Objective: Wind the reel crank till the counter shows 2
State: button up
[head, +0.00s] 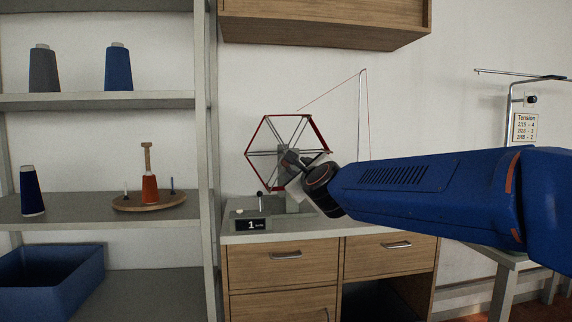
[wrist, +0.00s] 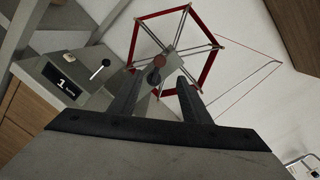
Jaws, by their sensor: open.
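The reel (head: 325,134) has a red six-sided rim on a grey stand and stands on the cabinet top; it also shows in the wrist view (wrist: 208,24). The counter (head: 251,225) in front of it reads 1, also in the wrist view (wrist: 65,85). My gripper (head: 288,158) is in front of the reel's hub and hides part of it. In the wrist view my gripper (wrist: 157,76) is open, with a dark crank knob (wrist: 154,76) appearing between its fingertips. A reddish round end (wrist: 160,61) shows just beyond the knob. I cannot tell whether the fingers touch the knob.
A small lever (wrist: 99,69) stands beside the counter, left of my fingers. A thread runs from the reel to a thin upright rod (head: 361,115). Shelves (head: 100,101) with cones are at the left, and a wall cupboard (head: 320,20) hangs above.

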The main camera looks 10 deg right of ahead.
aim_at(285, 162)
jog(key=w, duration=1)
jog(key=w+a, duration=0.1)
jog(key=w, duration=0.4)
jog(key=shift+w, duration=0.2)
grip_shut()
